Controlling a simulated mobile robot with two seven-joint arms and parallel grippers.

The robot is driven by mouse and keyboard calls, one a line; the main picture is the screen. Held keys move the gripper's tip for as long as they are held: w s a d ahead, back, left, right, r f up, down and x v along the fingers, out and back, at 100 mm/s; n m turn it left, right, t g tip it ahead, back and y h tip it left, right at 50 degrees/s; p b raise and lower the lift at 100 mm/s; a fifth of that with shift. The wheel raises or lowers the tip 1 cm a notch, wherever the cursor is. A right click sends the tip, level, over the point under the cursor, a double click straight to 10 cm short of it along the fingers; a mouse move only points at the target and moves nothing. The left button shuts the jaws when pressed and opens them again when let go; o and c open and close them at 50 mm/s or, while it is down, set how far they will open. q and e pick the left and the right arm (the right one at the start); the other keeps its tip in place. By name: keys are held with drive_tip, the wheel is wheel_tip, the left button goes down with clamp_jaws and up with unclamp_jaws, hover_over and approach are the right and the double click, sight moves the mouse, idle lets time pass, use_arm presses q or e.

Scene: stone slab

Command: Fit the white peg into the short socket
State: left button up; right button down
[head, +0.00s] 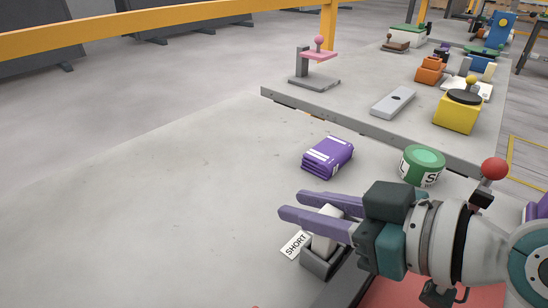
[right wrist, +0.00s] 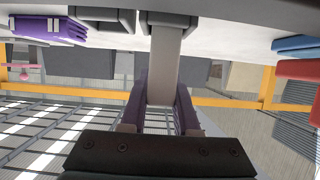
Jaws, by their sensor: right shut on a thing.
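The white peg (head: 326,238) stands roughly upright between the purple fingers of my right gripper (head: 305,208), which is shut on it. The short socket (head: 318,263) is a grey block beside a white "SHORT" label (head: 295,244). The peg's lower end meets the socket and is hidden by its wall; how deep it sits I cannot tell. In the right wrist view, the peg (right wrist: 165,65) runs from between the fingers (right wrist: 163,105) up to the grey socket (right wrist: 168,18). My left gripper is not in view.
A second grey socket (right wrist: 103,17) is close beside the peg in the right wrist view. A purple pack (head: 328,157) and a green tin (head: 422,165) lie beyond my gripper. The slab (head: 150,210) is bare to the left.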

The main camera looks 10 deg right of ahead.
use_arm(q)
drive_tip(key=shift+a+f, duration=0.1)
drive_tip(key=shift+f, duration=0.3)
use_arm(e)
drive_tip(key=shift+f, duration=0.75)
use_arm(q)
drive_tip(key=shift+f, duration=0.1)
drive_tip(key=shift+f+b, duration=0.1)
drive_tip(key=shift+b, duration=0.2)
use_arm(e)
drive_tip(key=c, duration=1.1)
unclamp_jaws()
drive_tip(key=shift+f, duration=0.2)
drive_tip(key=o, duration=0.4)
drive_tip(key=shift+r, duration=0.1)
drive_tip(key=shift+o, duration=0.2)
